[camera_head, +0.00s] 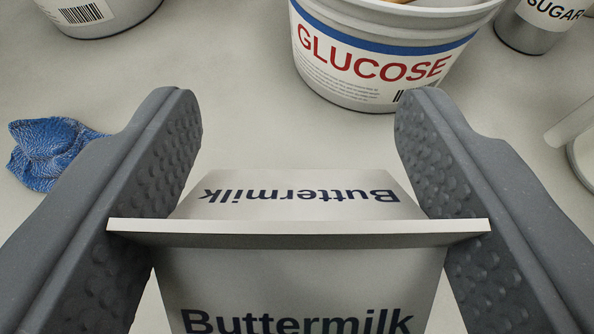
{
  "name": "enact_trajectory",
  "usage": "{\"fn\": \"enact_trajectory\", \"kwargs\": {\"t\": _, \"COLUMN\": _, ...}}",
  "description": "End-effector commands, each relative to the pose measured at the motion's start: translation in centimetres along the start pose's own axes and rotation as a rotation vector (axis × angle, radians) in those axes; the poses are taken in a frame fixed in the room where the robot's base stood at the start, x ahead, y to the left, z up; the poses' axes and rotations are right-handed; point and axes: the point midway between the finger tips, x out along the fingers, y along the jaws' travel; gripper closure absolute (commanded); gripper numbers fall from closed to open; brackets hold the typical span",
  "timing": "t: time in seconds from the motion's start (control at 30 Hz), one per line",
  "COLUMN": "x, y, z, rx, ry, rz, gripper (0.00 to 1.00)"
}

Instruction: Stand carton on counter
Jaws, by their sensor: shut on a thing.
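The carton (300,275) is grey-white with "Buttermilk" in dark letters on both slopes of its gable top. Its top ridge runs across the picture between the two grey, studded fingers of my gripper (298,200). My gripper is shut on the carton, one finger at each side. The carton's lower part is out of the picture, so I cannot tell whether its base touches anything. The pale counter (240,110) shows beyond and around the carton.
A white glucose tub (370,75) with a blue band stands beyond the carton. A crumpled blue cloth (50,150) lies at left. A barcoded container (95,15) stands at top left, a sugar canister (540,25) at top right. A pale object (580,150) is cut off at right.

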Motion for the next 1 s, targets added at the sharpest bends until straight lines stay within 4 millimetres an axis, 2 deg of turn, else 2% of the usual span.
{"fn": "enact_trajectory", "kwargs": {"t": 0.37, "x": 0.2, "y": 0.0, "z": 0.6, "rx": 0.001, "ry": 0.001, "rz": -0.001, "gripper": 0.95}}
{"fn": "enact_trajectory", "kwargs": {"t": 0.4, "x": 0.2, "y": 0.0, "z": 0.5, "rx": 0.001, "ry": 0.001, "rz": -0.001, "gripper": 0.35}}
{"fn": "enact_trajectory", "kwargs": {"t": 0.43, "x": 0.2, "y": 0.0, "z": 0.5, "rx": 0.001, "ry": 0.001, "rz": -0.001, "gripper": 0.27}}
{"fn": "enact_trajectory", "kwargs": {"t": 0.47, "x": 0.2, "y": 0.0, "z": 0.5, "rx": 0.001, "ry": 0.001, "rz": 0.000, "gripper": 0.24}}
{"fn": "enact_trajectory", "kwargs": {"t": 0.8, "x": 0.0, "y": 0.1, "z": 0.4, "rx": 0.002, "ry": 0.000, "rz": 0.000, "gripper": 0.24}}
{"fn": "enact_trajectory", "kwargs": {"t": 1.0, "x": -1.9, "y": 0.0, "z": 0.3, "rx": 0.002, "ry": -0.001, "rz": -0.002, "gripper": 0.24}}
